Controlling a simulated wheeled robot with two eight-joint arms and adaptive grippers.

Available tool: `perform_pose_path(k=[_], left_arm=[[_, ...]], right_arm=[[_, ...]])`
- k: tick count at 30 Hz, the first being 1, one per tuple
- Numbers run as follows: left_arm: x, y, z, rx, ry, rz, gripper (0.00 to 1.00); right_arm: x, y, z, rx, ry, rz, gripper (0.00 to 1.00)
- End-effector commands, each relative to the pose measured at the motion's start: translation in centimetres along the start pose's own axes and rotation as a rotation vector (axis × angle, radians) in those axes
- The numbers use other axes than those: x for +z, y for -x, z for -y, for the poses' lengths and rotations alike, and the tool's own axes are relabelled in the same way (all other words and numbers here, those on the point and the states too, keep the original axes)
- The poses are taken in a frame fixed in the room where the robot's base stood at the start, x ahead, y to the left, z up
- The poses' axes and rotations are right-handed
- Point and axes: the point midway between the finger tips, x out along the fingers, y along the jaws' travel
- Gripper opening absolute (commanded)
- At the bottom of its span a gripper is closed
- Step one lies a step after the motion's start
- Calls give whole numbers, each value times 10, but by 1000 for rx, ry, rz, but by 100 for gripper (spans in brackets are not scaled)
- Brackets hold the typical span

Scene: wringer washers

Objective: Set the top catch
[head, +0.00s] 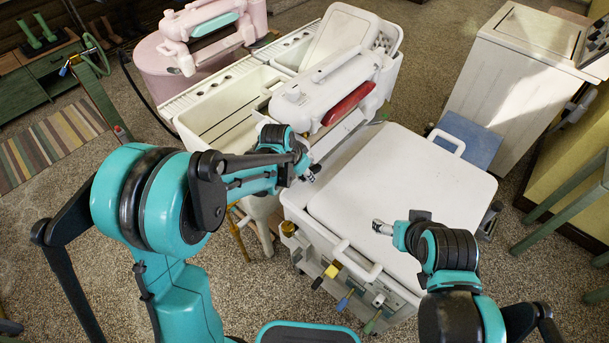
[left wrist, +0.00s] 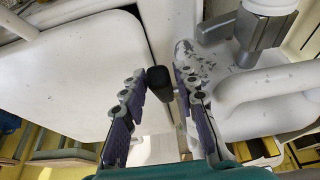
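The white wringer head (head: 325,92), with a red bar (head: 350,103) along its side, stands over the white washer. I cannot clearly make out which part is the top catch. My left gripper (head: 310,172) is beside the near end of the wringer, above the edge of the washer's lid. In the left wrist view its purple-padded fingers (left wrist: 160,92) are apart. A black knob (left wrist: 159,81) shows in the gap between the fingertips; I cannot tell whether they touch it. My right gripper (head: 382,227) hangs over the lid, small in view, its opening unclear.
The white lid (head: 410,185) lies flat with a handle at each end. Twin tubs (head: 215,112) stand behind the wringer. A pink washer (head: 200,50) is at the back left, and a white cabinet (head: 515,80) at the right. Colored levers (head: 345,300) stick out at the washer's front.

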Motion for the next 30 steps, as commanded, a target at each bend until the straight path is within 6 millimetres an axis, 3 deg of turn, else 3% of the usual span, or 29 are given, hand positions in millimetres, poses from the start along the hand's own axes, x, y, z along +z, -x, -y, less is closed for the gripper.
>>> perform_pose_path(k=[6, 10, 16, 24, 30], left_arm=[[0, 0, 0, 0, 0, 0, 29], [0, 0, 0, 0, 0, 0, 0], [-2, 1, 0, 1, 0, 11, 0], [-13, 8, -1, 2, -2, 222, 0], [-13, 8, 0, 0, 1, 250, 0]], right_arm=[[0, 0, 0, 0, 0, 0, 74], [0, 0, 0, 0, 0, 0, 74], [-1, 1, 0, 0, 0, 0, 74], [-9, 12, 0, 0, 0, 0, 74], [-9, 12, 0, 0, 0, 0, 74]])
